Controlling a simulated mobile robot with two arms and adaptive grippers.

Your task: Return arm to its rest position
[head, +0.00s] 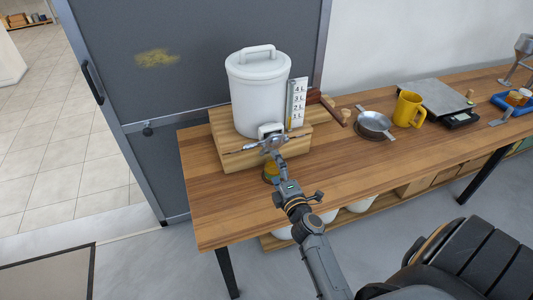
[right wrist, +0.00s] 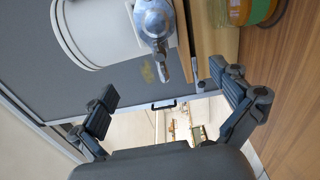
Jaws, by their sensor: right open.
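The white lidded honey tank (head: 258,90) stands on a wooden riser (head: 235,158) at the left end of the bench. Its silver gate (right wrist: 152,20) with a lever shows at the top of the right wrist view. My right gripper (head: 268,146) is in front of the gate in the head view. In the right wrist view its two dark fingers (right wrist: 165,100) are spread wide with nothing between them. A jar (head: 271,173) with amber contents stands below, partly hidden by my right arm; its edge also shows in the right wrist view (right wrist: 250,10). My left gripper is out of view.
A level scale (head: 297,103) stands beside the tank. A metal pan (head: 374,124), a yellow mug (head: 408,109), a dark scale (head: 440,98) and a blue tray (head: 515,103) are farther right on the wooden bench (head: 225,210). A grey door (head: 150,90) is behind. The bench's front is mostly clear.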

